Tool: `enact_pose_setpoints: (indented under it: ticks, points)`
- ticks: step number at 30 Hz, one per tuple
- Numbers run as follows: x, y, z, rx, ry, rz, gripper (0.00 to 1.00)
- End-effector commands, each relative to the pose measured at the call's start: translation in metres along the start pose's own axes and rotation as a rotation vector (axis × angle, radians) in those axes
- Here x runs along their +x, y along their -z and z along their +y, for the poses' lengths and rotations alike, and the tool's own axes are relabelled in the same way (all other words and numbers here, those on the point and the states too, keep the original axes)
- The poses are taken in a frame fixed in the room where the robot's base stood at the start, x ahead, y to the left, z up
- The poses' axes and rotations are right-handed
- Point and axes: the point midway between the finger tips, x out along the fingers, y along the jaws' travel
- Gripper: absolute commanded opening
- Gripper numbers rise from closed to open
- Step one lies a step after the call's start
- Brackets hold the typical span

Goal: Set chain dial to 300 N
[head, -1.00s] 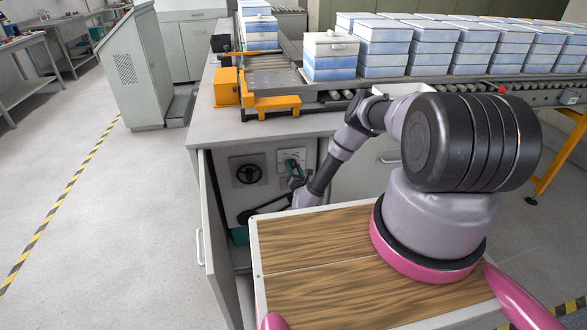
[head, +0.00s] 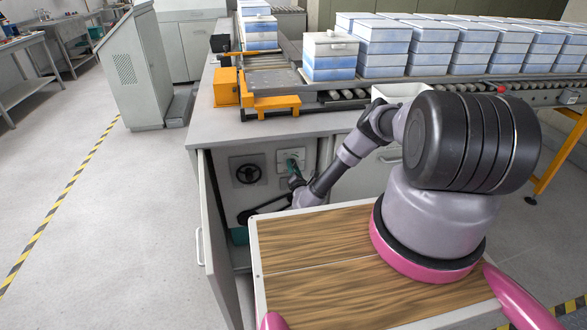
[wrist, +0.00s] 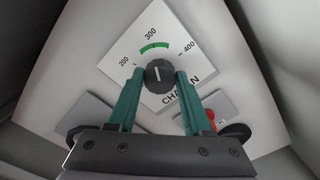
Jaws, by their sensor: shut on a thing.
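The chain dial (wrist: 158,76) is a black round knob on a white plate marked 200, 300 and 400, with a green arc at 300. The knob's white line points up toward the green arc, close to 300; its exact reading is hard to tell. My gripper (wrist: 160,76) has its teal fingers on both sides of the knob, shut on it. In the head view my gripper (head: 293,168) reaches into the open cabinet at the dial plate (head: 291,156); the knob is hidden there.
A black handwheel (head: 248,174) is left of the dial plate. The open cabinet door (head: 212,240) stands at the left. The counter (head: 240,128) overhangs the opening.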

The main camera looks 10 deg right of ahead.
Motion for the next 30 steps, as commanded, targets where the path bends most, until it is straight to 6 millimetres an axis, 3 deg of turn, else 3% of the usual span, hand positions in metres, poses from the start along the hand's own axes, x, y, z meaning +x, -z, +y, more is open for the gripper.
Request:
enact_pose_setpoints:
  ticks: [4, 5, 6, 7, 16, 20, 30]
  points:
    - [-0.002, 0.001, -0.001, -0.001, 0.002, 0.003, 0.00]
    - [-0.002, 0.001, -0.001, -0.001, 0.002, 0.003, 0.57]
    - [-0.002, 0.001, -0.001, -0.001, 0.002, 0.003, 0.73]
    - [-0.001, 0.001, -0.001, -0.001, 0.002, 0.003, 0.80]
    - [-0.001, 0.001, 0.000, -0.002, 0.001, 0.002, 0.80]
    - [-0.010, 0.001, -0.001, -0.001, 0.001, 0.002, 0.80]
    - [-0.076, 0.001, -0.001, 0.000, 0.003, 0.004, 0.80]
